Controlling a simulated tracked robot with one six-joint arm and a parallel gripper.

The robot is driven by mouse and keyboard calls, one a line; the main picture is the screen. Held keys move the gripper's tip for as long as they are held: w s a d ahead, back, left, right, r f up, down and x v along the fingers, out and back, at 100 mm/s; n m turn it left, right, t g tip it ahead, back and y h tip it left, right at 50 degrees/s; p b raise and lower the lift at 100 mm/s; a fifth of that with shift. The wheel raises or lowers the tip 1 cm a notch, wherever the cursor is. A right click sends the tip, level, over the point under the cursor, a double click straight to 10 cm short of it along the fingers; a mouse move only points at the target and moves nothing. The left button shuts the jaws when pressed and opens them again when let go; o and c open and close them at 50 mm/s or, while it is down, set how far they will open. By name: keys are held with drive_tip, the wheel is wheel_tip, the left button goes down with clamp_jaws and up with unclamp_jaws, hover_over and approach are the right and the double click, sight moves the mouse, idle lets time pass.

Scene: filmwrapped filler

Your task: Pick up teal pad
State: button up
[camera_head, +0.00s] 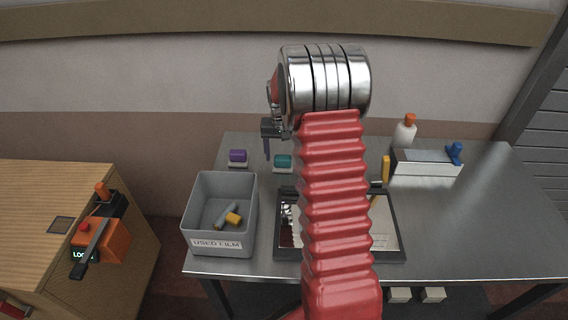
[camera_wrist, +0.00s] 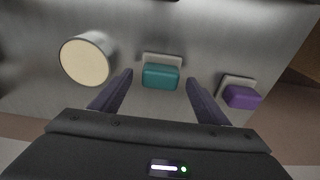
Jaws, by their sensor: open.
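The teal pad (camera_head: 283,160) lies on a small pale base near the back edge of the metal table, right of the purple pad (camera_head: 238,156). In the wrist view the teal pad (camera_wrist: 160,76) shows between and beyond my two finger tips, with its pale base behind it. My gripper (camera_wrist: 158,84) is open and empty. In the head view my gripper (camera_head: 266,148) hangs over the table's back, between the purple and teal pads. The purple pad also shows in the wrist view (camera_wrist: 243,97), to the right of my right finger.
A grey bin (camera_head: 218,252) labelled USED FILM holds several pieces. A black-framed tray (camera_head: 395,250) lies behind my red arm. A white bottle with orange cap (camera_head: 404,134) and a box (camera_head: 425,166) stand right. A round cream-topped object (camera_wrist: 86,62) is left in the wrist view.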

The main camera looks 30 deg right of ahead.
sight(283, 157)
wheel_tip(283, 157, down, 2)
drive_tip(key=shift+w+f, duration=0.1)
idle(0.5)
drive_tip(key=c, duration=1.1)
drive_tip(key=shift+c, duration=0.2)
wheel_tip(283, 157, up, 10)
drive_tip(key=shift+r, duration=0.1)
idle(0.3)
